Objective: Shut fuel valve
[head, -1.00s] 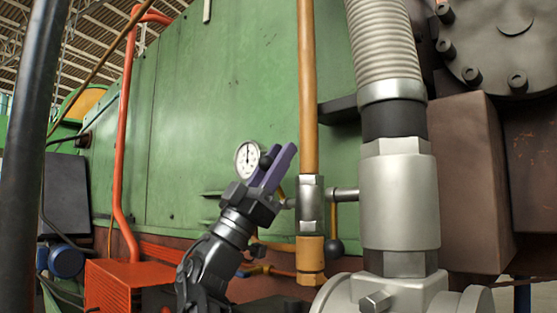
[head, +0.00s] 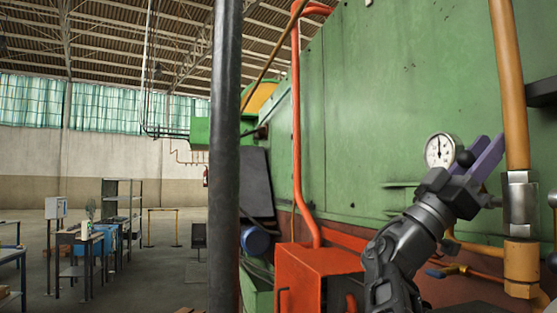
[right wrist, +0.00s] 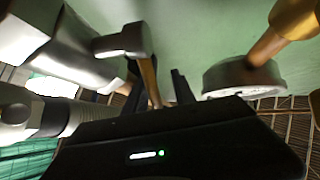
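The fuel pipe is a yellow vertical pipe (head: 509,85) at the right of the head view, with a steel valve body (head: 520,197) in it. My right gripper (head: 484,155), with purple fingers, is just left of the valve body, in front of the green wall. In the right wrist view a yellowish rod (right wrist: 149,80) shows beyond the dark fingers. My left gripper is not in view.
A round pressure gauge (head: 440,150) sits left of my right gripper. Below it is a small yellow valve (head: 455,270) with a blue end. An orange box (head: 318,277) and orange pipe (head: 296,140) stand further left. Open floor and workbenches (head: 85,250) lie at far left.

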